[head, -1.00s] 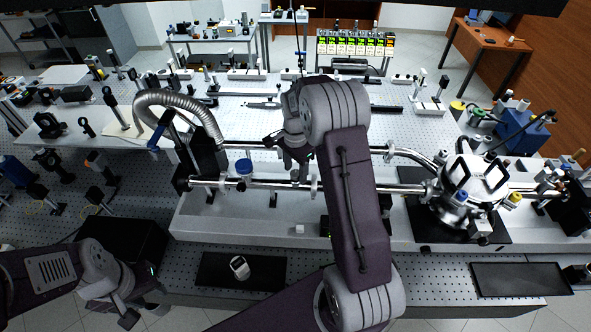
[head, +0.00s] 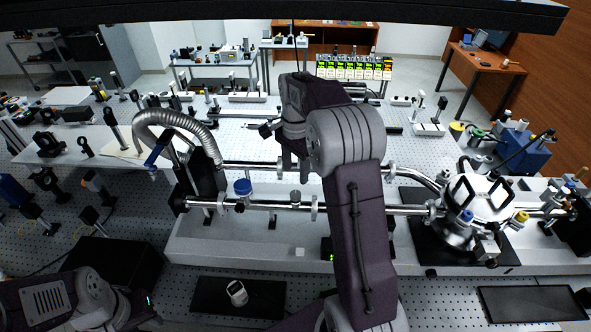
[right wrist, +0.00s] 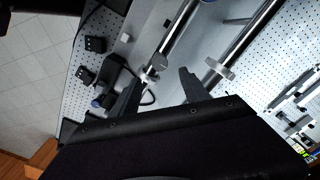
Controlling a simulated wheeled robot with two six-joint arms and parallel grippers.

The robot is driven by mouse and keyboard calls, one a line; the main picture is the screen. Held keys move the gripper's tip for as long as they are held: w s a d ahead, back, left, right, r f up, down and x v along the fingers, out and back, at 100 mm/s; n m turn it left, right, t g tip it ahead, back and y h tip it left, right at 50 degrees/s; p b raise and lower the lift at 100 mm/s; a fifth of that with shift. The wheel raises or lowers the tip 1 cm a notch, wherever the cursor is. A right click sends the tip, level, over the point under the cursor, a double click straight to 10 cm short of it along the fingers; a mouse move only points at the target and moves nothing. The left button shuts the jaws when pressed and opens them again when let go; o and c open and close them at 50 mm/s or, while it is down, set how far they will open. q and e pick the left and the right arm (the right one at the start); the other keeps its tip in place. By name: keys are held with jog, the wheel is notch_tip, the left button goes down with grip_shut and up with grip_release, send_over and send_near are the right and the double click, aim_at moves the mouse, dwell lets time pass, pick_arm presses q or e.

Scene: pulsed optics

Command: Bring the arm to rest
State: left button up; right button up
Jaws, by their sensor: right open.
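My right arm rises through the middle of the head view and bends at its elbow over the bench. My right gripper (head: 280,146) is above the metal beam pipes, left of that elbow. In the right wrist view its two dark fingers (right wrist: 160,84) stand apart with nothing between them. Pipes and the pale trough show beyond them; contact with these is not visible. My left gripper (head: 146,308) is low at the left edge of the head view, in front of the bench, and its jaws are not clear.
A ribbed metal hose (head: 178,119) arches left of the right gripper. Two horizontal pipes (head: 270,205) cross below it. A steel chamber (head: 470,233) stands to the right. A small white device (head: 237,292) lies on a black mat (head: 207,294) at the front.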

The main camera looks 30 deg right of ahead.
jog(key=a+b, duration=0.1)
jog(key=f+b, duration=0.1)
jog(key=b, duration=0.1)
jog(key=shift+w+a+f, duration=0.2)
jog(key=shift+a+f, duration=0.05)
jog(key=shift+a, duration=0.1)
jog(key=s+a+f+n+b, duration=0.4)
jog(key=s+f+n, duration=0.3)
jog(key=s+f, duration=0.2)
jog(key=s+a+f+n+t+b, duration=0.1)
jog(key=s+a+f+n+b, duration=0.4)
jog(key=s+f+n, duration=0.3)
notch_tip(320, 180, down, 4)
jog(key=shift+s+r+b, duration=0.15)
jog(key=shift+s+b, duration=0.15)
jog(key=shift+s, duration=0.4)
jog(key=shift+a, duration=0.1)
